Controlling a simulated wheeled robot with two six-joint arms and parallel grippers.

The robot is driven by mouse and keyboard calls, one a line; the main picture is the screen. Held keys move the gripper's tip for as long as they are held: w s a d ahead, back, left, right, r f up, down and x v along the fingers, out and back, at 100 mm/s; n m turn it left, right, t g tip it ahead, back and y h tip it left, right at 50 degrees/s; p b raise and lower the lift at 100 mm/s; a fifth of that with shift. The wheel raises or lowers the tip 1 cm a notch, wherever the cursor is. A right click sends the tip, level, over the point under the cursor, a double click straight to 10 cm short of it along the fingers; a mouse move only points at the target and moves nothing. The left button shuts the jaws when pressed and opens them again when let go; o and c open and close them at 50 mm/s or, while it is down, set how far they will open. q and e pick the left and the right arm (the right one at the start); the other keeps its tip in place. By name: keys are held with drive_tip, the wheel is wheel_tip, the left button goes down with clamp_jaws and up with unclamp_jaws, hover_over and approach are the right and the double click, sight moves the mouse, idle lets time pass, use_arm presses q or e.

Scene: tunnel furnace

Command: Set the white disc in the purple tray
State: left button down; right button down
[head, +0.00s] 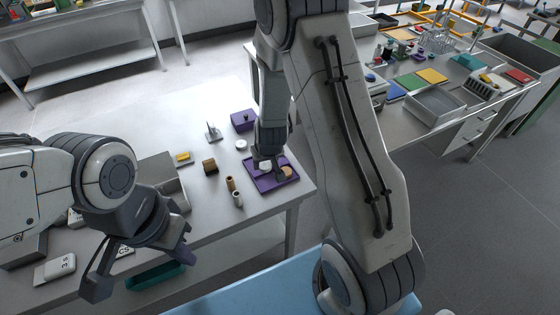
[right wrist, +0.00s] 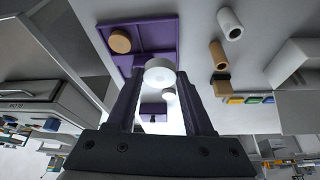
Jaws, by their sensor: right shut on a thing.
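The purple tray (head: 262,186) lies near the right end of the white table and also shows at the top left of the right wrist view (right wrist: 163,30). It has dividers, and a tan disc (head: 288,172) sits in one compartment. My right gripper (head: 266,163) is low over the tray, shut on a white disc (right wrist: 160,72) held between its fingertips. The disc overlaps the tray's edge in the right wrist view; I cannot tell whether it touches the tray. My left gripper (head: 140,268) is open and empty at the table's front left.
A second white disc (head: 241,145) and a purple box (head: 243,120) stand behind the tray. Tan and white cylinders (head: 234,190), a brown block (head: 209,167) and a yellow block (head: 183,157) stand left of it. A grey bin (head: 160,170) is further left.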

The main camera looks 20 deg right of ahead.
drive_tip(key=shift+w+d+f+m, duration=0.2)
drive_tip(key=shift+w+f, duration=0.25)
drive_tip(key=shift+f, duration=0.15)
drive_tip(key=shift+w+d+f+m, duration=0.1)
drive_tip(key=shift+w+f+m, duration=0.1)
drive_tip(key=shift+w+f, duration=0.3)
wheel_tip(320, 180, down, 4)
drive_tip(key=b, duration=0.4)
drive_tip(key=shift+f+b, duration=1.2)
drive_tip(key=shift+b, duration=0.05)
drive_tip(key=shift+s+f+b, duration=0.2)
drive_tip(key=shift+f+b, duration=0.3)
drive_tip(key=shift+f, duration=0.05)
drive_tip(key=shift+c, duration=1)
unclamp_jaws()
drive_tip(key=shift+o, duration=0.3)
drive_tip(key=shift+o, duration=0.7)
